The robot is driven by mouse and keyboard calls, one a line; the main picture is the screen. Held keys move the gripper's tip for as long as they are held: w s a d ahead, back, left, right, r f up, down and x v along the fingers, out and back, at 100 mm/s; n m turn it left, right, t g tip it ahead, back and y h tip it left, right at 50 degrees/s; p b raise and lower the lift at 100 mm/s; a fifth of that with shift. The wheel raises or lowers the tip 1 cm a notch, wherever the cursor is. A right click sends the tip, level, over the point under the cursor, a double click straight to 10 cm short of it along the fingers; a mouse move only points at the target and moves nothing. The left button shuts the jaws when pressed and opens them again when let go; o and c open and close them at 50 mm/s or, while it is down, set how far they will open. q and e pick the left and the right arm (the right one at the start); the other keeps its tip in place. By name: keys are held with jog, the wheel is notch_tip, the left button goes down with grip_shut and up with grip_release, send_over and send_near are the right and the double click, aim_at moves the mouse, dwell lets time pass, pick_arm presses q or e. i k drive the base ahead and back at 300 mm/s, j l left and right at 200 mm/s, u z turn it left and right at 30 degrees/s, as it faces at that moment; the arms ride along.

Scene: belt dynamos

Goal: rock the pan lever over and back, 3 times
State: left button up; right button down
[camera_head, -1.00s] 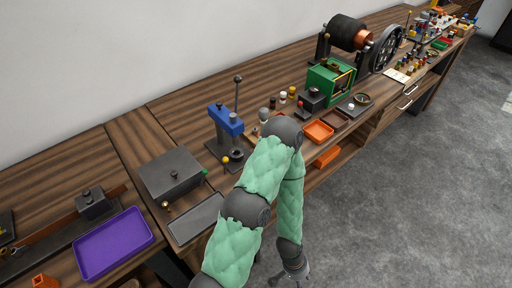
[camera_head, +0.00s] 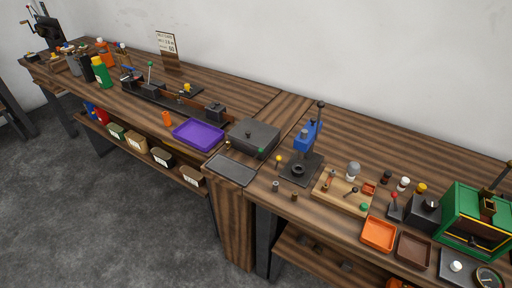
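I cannot tell for sure which part is the pan lever. A lever with a red knob (camera_head: 393,199) stands upright by a black block near the green machine (camera_head: 462,213). A lever with a green knob (camera_head: 150,69) stands on the long dark rail (camera_head: 160,96) at the left. A blue-headed press (camera_head: 307,137) has a dark upright handle (camera_head: 320,109) with a round knob. A dark grey lidded box (camera_head: 254,138) sits left of the press, with a flat grey tray (camera_head: 231,169) in front. Neither gripper is in view.
A purple tray (camera_head: 199,134) lies left of the grey box. A wooden board (camera_head: 343,193) with small parts lies right of the press. Orange (camera_head: 378,234) and brown (camera_head: 413,248) trays sit near the front edge. Bottles (camera_head: 100,73) stand at the far left. Grey floor (camera_head: 120,210) is clear.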

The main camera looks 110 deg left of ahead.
aim_at(260, 149)
jog(key=u, duration=0.5)
jog(key=i+l+u, duration=0.1)
jog(key=u, duration=0.4)
jog(key=l+u, duration=0.1)
jog(key=u, duration=0.35)
jog(key=l+u, duration=0.1)
jog(key=u, duration=0.4)
jog(key=i, duration=0.05)
